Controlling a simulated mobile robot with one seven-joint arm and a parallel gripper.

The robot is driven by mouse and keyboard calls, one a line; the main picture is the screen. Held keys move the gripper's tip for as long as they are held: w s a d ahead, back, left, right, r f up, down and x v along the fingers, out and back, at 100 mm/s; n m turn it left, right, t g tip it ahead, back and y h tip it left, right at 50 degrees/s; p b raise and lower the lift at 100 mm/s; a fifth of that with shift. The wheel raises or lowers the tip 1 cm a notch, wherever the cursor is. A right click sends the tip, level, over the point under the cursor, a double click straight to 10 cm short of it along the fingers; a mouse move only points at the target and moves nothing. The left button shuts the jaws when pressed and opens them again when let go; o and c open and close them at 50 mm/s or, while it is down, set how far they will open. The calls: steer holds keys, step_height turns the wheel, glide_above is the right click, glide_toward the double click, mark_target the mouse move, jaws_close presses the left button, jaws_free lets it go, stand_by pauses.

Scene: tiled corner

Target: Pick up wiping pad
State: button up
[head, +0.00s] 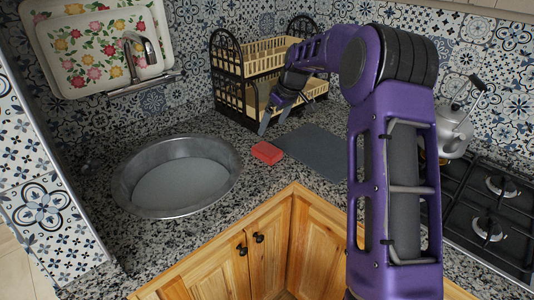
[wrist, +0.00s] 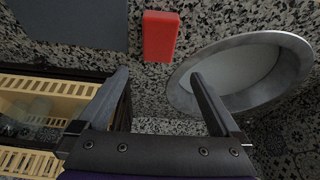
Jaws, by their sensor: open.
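The wiping pad (head: 267,152) is a small red block lying flat on the speckled counter, between the metal basin and the dark grey mat. In the wrist view the red pad (wrist: 160,36) is at the top middle, beyond the fingertips. My gripper (head: 268,118) is open and empty, above the counter in front of the dish rack and behind the pad in the head view. In the wrist view its two fingers (wrist: 158,76) are spread wide, with bare counter between them. The pad is apart from both fingers and fully visible.
A round metal basin (head: 128,191) stands left of the pad. The dark mat (head: 318,152) lies close on its right. A two-tier dish rack (head: 232,97) stands behind my gripper. A stove (head: 490,215) with a kettle (head: 453,130) is at the right.

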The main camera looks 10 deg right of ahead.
glide_above(267, 149)
steer(key=f, duration=0.5)
steer(key=shift+s+d, duration=0.2)
steer(key=shift+s, duration=0.2)
steer(key=shift+w+a+f, duration=0.1)
steer(key=shift+w+f, duration=0.1)
steer(key=shift+f, duration=1.15)
steer(key=shift+w+f, duration=0.2)
steer(key=shift+f, duration=1.15)
steer(key=shift+f, duration=0.25)
steer(key=c, duration=1.2)
step_height(267, 149, up, 10)
steer(key=shift+r, duration=0.25)
steer(key=shift+c, duration=0.2)
